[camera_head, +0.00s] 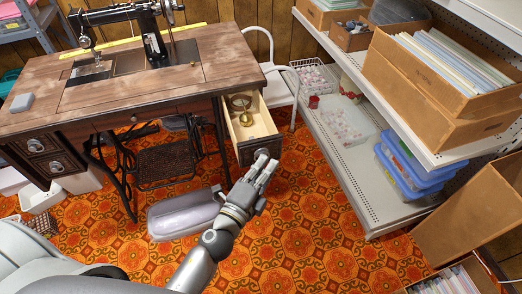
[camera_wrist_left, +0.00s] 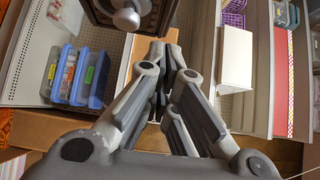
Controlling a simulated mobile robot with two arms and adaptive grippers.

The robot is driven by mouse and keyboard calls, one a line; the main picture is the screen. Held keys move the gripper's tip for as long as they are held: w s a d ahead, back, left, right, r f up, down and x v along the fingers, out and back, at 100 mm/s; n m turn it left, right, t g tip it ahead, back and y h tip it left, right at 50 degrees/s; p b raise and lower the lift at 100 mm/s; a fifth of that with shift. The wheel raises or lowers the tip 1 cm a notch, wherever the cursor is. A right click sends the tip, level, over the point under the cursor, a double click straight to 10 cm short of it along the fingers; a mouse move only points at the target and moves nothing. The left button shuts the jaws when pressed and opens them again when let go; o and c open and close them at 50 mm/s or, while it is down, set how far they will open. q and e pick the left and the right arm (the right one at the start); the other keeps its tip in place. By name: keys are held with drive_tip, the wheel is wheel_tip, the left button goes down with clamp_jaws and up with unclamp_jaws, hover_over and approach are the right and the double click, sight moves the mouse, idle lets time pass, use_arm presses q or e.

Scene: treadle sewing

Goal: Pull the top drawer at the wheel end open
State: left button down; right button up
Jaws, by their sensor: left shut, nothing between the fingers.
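The top drawer (camera_head: 251,124) at the wheel end, on the right of the wooden sewing table (camera_head: 130,85), stands pulled out. Its pale inside shows a round brass piece and a ring-shaped thing. The drawer's dark front carries a round metal knob (camera_head: 262,154), which also shows large in the left wrist view (camera_wrist_left: 126,18). My left gripper (camera_head: 267,166) is just in front of the drawer front, close to the knob. In the left wrist view its fingers (camera_wrist_left: 158,48) are together and empty, with the knob beside them to the upper left. My right gripper is in neither view.
A white chair (camera_head: 282,84) stands just behind the drawer. A metal shelf unit (camera_head: 365,185) with cardboard boxes and blue bins (camera_head: 408,168) is on the right. A clear bin (camera_head: 186,214) lies on the patterned floor below the drawer. Floor right of my gripper is open.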

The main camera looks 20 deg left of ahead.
sight(262, 142)
use_arm(q)
drive_tip(key=shift+w+a+p, duration=0.2)
drive_tip(key=shift+w+a, duration=0.35)
drive_tip(key=shift+w, duration=0.3)
drive_tip(key=shift+w+a+p, duration=0.15)
drive_tip(key=shift+w+a, duration=0.4)
drive_tip(key=shift+w, duration=0.25)
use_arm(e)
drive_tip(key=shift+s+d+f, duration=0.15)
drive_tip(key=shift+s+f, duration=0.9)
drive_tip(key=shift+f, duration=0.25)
use_arm(q)
drive_tip(key=shift+w+a, duration=0.15)
drive_tip(key=shift+w, duration=0.05)
drive_tip(key=shift+w+a, duration=0.55)
drive_tip(key=shift+w, duration=0.3)
drive_tip(key=shift+s, duration=0.2)
drive_tip(key=s+a, duration=0.2)
drive_tip(key=s, duration=0.9)
drive_tip(key=shift+s+a, duration=0.15)
drive_tip(key=shift+s, duration=0.1)
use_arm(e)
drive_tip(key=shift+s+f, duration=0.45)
